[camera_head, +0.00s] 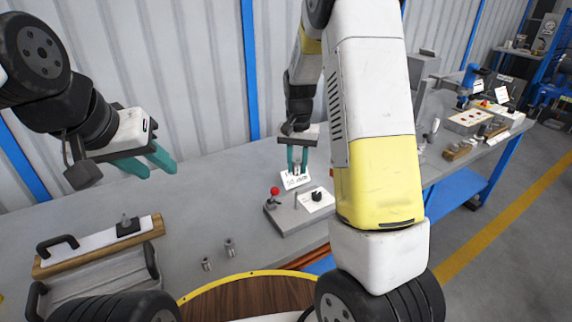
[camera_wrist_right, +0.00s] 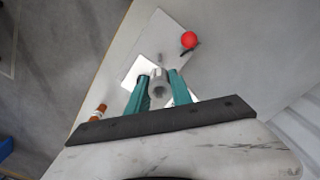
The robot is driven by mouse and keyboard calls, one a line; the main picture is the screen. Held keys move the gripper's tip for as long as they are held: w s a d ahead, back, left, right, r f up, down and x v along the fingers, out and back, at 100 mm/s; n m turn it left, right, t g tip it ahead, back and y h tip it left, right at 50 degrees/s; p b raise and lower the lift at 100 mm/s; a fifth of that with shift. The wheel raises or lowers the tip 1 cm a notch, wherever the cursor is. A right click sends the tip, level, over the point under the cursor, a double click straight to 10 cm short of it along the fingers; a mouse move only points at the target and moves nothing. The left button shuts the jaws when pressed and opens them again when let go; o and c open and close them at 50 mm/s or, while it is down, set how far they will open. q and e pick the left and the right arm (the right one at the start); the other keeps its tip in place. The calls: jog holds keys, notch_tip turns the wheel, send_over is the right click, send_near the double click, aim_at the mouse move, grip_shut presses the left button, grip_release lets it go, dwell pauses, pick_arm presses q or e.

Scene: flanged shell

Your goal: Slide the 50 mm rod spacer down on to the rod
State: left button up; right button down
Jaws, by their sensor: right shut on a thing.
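My right gripper (camera_head: 297,168) is shut on a small grey metal spacer, which shows as a hollow cylinder (camera_wrist_right: 158,88) between the teal fingers in the right wrist view. The spacer is above the grey fixture plate (camera_head: 287,224). A thin upright rod (camera_head: 296,200) stands on the plate; in the right wrist view a small grey post (camera_wrist_right: 159,58) shows beyond the spacer. The spacer appears apart from the rod; their exact alignment is hard to tell. My left gripper (camera_head: 168,164) is open and empty, over the table's left side.
The plate carries a red ball knob (camera_head: 275,191) and a black knob (camera_head: 316,196). A handled tray (camera_head: 95,278) is further left.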

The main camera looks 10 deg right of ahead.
dwell(0.3)
send_over(296, 208)
jog(key=shift+w+f, duration=0.15)
jog(key=shift+f, duration=1.3)
jog(key=shift+w+f, duration=0.1)
jog(key=shift+f, duration=1.35)
jog(key=shift+f, duration=4.3)
jog(key=c, duration=1.1)
grip_release()
jog(key=shift+o, duration=0.2)
jog(key=shift+r, duration=3.9)
jog(key=shift+r, duration=0.15)
